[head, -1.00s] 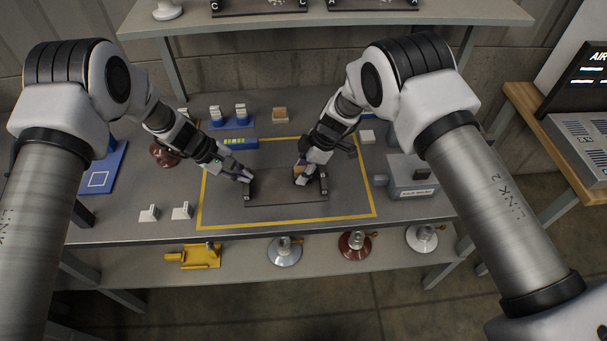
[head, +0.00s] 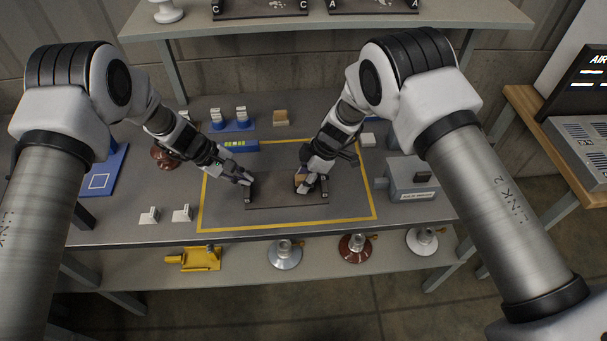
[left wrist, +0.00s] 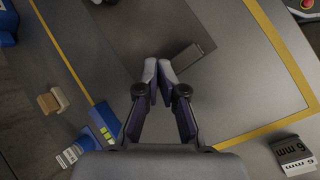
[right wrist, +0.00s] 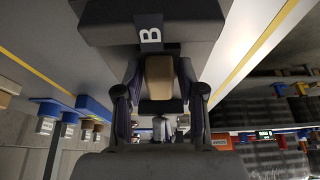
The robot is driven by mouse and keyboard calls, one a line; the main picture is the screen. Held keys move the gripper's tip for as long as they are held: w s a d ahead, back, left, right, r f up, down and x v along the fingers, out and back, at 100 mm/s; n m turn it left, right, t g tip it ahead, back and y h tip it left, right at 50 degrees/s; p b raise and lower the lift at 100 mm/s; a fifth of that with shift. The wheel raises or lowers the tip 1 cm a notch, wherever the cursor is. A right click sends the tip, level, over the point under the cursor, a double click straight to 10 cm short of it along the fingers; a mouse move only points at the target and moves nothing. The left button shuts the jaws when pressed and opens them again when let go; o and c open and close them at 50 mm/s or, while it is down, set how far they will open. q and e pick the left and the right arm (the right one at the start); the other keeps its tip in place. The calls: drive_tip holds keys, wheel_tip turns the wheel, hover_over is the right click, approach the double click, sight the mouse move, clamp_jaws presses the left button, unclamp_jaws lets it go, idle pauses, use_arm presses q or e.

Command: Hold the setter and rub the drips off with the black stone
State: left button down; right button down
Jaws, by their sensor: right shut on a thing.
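The setter (head: 275,193) is a dark flat plate with a raised block at each end, lying inside the yellow outline. A close dark end block lettered B (right wrist: 150,36) shows in the right wrist view. My right gripper (head: 304,186) is shut on a small block with a tan upper part (right wrist: 160,76) and a dark lower part, low over the setter's right portion. Its contact with the plate is hidden. My left gripper (head: 244,181) is at the setter's left end block (head: 249,193). In the left wrist view its fingertips (left wrist: 158,68) are close together beside a dark bar (left wrist: 194,56); any grip is unclear.
A tan block (head: 280,117), a blue-based holder (head: 232,125) and a blue bar (head: 238,145) are behind. White pieces (head: 182,213) stand front left. The front of the outlined area is clear.

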use_arm(q)
drive_tip(key=shift+f, duration=0.1)
use_arm(e)
drive_tip(key=shift+s+f, duration=0.1)
drive_tip(key=shift+r, duration=3.1)
drive_tip(key=shift+r, duration=1.5)
